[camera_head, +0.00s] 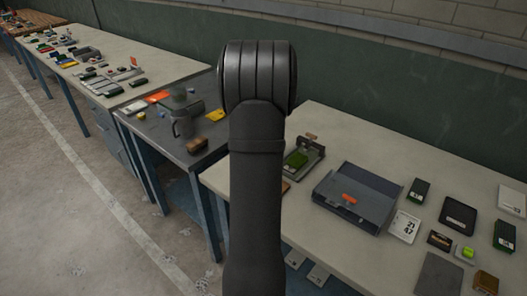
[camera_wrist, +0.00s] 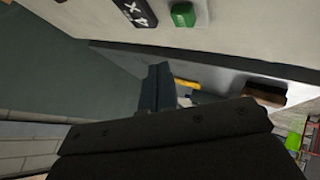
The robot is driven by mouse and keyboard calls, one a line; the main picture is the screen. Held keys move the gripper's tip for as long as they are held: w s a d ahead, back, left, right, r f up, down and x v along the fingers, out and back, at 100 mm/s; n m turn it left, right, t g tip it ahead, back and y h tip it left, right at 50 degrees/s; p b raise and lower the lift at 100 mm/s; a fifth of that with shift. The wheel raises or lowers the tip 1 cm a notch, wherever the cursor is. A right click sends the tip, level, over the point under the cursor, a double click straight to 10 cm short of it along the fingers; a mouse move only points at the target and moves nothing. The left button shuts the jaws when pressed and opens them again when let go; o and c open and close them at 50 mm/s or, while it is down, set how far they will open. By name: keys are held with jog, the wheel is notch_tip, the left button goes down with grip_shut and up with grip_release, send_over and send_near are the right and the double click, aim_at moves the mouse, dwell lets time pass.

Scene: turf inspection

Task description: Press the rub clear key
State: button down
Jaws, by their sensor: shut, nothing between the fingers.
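I cannot make out a key marked rub clear in either view. In the wrist view, a small green block or key (camera_wrist: 183,14) sits on a pale surface at the top edge, beside a black panel with white characters (camera_wrist: 135,11) that is cut off. My gripper (camera_wrist: 160,82) shows in the wrist view as dark fingers together, with nothing between them, apart from the green block. In the head view my gripper is hidden behind my arm. A device with a green turf patch (camera_head: 298,160) stands on the right bench just right of my arm.
The right bench (camera_head: 330,122) also holds a grey case with an orange handle (camera_head: 355,202), a white number card (camera_head: 404,226), a block with a lime button (camera_head: 466,252) and several dark boxes.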

jog(key=shift+f, duration=1.9)
jog(key=shift+f, duration=0.15)
dwell(0.8)
jog(key=shift+f, duration=0.35)
dwell(0.5)
jog(key=shift+r, duration=0.45)
jog(key=shift+r, duration=2.5)
jog(key=shift+f, duration=0.15)
jog(key=shift+r, duration=2.05)
